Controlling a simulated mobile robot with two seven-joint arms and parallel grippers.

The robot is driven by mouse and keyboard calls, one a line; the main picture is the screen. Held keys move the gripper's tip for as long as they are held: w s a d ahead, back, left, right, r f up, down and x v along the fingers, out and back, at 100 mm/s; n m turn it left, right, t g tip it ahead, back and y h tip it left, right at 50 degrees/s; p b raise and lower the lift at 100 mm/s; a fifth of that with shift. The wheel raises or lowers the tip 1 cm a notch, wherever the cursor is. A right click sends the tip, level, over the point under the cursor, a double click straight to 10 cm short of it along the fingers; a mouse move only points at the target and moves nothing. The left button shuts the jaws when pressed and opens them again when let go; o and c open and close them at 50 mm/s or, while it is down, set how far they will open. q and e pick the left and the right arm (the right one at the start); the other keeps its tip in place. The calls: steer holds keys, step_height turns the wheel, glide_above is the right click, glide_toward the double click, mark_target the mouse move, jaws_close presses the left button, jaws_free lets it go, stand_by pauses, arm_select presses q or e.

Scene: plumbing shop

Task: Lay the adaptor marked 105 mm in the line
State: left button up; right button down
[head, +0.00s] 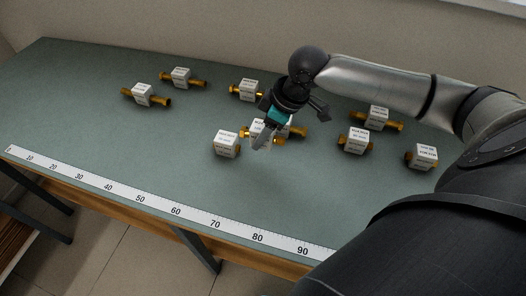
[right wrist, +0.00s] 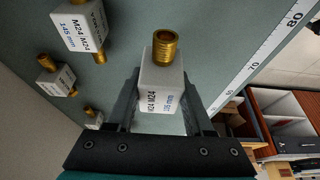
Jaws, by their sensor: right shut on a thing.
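My right gripper (head: 264,138) is over the middle of the bench and shut on a white block adaptor (head: 259,127) with brass threaded ends. In the right wrist view the adaptor (right wrist: 161,82) sits between the two fingers (right wrist: 160,115), one brass end pointing away. Its label reads M24 M24 and what looks like 105 mm, in small print. In the head view the gripper partly hides it, and I cannot tell whether it touches the bench. Another adaptor (head: 226,144) stands just left of the gripper. My left gripper is out of view.
Several similar adaptors lie on the green bench (head: 100,128), at the back left (head: 143,94) and right (head: 354,141). One in the wrist view is marked 145 mm (right wrist: 82,27). A ruler strip (head: 135,193) runs along the front edge. The bench between them is clear.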

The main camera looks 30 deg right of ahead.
mark_target(274, 137)
step_height(274, 137, down, 4)
steer(key=shift+r, duration=0.2)
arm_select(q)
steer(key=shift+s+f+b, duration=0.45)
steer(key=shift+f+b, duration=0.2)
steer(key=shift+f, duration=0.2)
arm_select(e)
steer(key=shift+f, duration=1.7)
steer(key=shift+c, duration=1.4)
jaws_free()
steer(key=shift+f, duration=0.15)
arm_select(q)
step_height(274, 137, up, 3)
steer(key=p, duration=0.2)
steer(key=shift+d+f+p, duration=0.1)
steer(key=shift+p, duration=0.25)
arm_select(e)
steer(key=v, duration=1.2)
